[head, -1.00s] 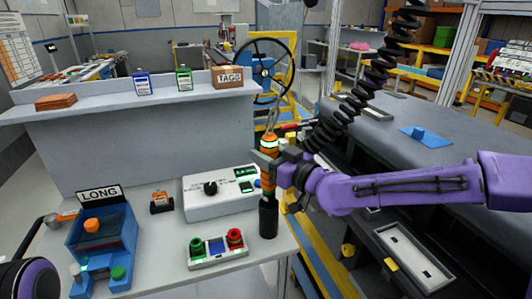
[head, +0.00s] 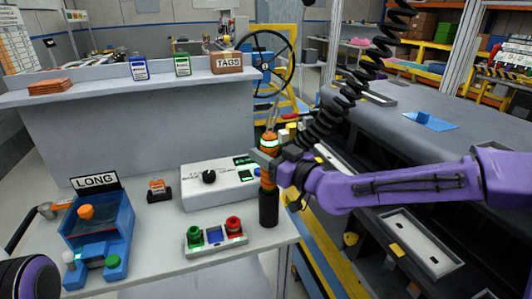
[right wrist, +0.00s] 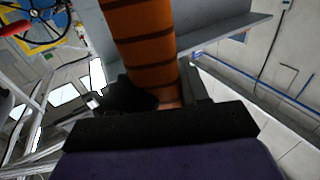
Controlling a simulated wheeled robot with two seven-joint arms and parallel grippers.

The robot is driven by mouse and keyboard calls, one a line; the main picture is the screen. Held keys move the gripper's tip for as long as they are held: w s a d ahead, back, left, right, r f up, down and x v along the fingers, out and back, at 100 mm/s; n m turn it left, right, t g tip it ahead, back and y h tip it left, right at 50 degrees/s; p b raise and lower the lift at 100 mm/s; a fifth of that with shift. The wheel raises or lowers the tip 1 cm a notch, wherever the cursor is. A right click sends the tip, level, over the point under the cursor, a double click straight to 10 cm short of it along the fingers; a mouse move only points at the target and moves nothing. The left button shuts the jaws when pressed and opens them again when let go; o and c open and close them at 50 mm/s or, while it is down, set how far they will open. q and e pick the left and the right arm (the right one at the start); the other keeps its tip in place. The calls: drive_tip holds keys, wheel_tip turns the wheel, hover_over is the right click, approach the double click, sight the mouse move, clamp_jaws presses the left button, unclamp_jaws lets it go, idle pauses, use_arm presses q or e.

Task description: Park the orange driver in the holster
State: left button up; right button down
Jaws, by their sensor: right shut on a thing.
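The orange driver (head: 267,172), with dark bands and a lit green ring, stands nearly upright at the right edge of the light table in the head view. My right gripper (head: 270,163) is shut on its upper body. The black cylindrical holster (head: 268,208) is directly below, and the driver's lower end meets its mouth. How deep the tip sits is hidden. In the right wrist view the driver's banded orange body (right wrist: 150,50) rises from between the dark jaws. My left gripper is not in view; only part of my left arm shows at the lower left.
A white control box (head: 215,188) and a button panel (head: 215,236) stand left of the holster. A blue LONG fixture (head: 97,228) is farther left. A black coiled cable (head: 340,105) hangs close to my right gripper. The grey bench (head: 450,150) is at right.

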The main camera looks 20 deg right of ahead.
drive_tip(key=shift+f, duration=0.1)
idle(0.6)
drive_tip(key=shift+c, duration=2.4)
unclamp_jaws()
drive_tip(key=shift+f, duration=0.1)
